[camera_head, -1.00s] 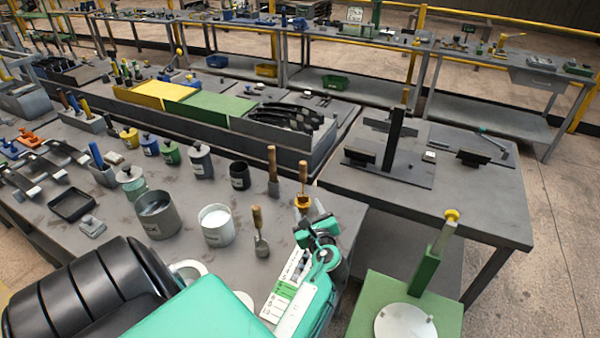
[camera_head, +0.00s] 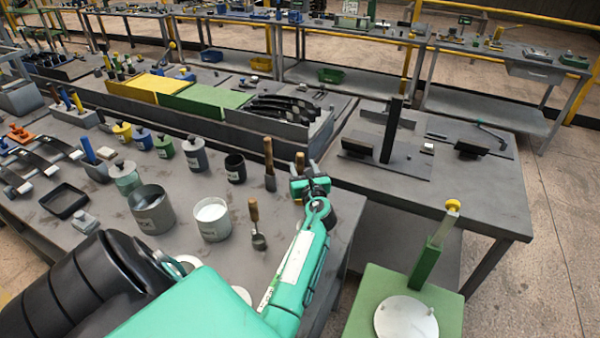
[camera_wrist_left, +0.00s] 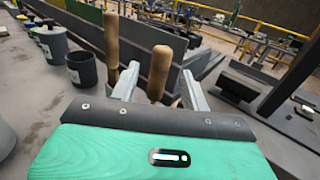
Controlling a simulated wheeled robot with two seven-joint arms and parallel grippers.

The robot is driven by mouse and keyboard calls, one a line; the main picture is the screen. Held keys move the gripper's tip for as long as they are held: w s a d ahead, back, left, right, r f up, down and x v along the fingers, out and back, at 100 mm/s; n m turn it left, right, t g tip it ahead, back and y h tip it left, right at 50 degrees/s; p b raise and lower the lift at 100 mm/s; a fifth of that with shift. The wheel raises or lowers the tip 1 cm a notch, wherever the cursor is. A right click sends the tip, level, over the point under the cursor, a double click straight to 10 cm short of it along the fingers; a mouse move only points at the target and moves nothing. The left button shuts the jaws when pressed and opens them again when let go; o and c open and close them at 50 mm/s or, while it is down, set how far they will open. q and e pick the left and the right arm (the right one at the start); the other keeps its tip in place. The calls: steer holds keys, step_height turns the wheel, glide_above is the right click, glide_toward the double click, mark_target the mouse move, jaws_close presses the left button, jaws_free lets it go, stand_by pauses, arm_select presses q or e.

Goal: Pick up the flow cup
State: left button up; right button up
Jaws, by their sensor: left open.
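A wooden-handled tool, which seems to be the flow cup (camera_head: 300,160), stands on the near bench by its right edge. Its handle shows upright in the left wrist view (camera_wrist_left: 158,72), and its lower part is hidden there by my gripper body. My left gripper (camera_head: 308,184) is at this tool and hides most of it in the head view. In the left wrist view, my left gripper (camera_wrist_left: 160,90) is open, with one finger on each side of the handle. I cannot tell whether either finger touches it. My right gripper is not in view.
A wooden-handled scraper (camera_head: 269,165) stands close left of the gripper. A ladle-like tool (camera_head: 256,225), a white-filled pot (camera_head: 212,220) and a dark cup (camera_head: 235,168) are farther left. A side table (camera_head: 480,205) with a black stand (camera_head: 390,130) is at the right.

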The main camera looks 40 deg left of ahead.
mark_target(301, 163)
arm_select(q)
steer(key=x, duration=0.3)
steer(key=shift+w+a+f+b, duration=0.2)
steer(key=shift+a+b, duration=0.1)
steer(key=shift+b, duration=0.05)
steer(key=shift+s+d+r, duration=0.1)
steer(key=c, duration=1)
steer(key=shift+r, duration=0.1)
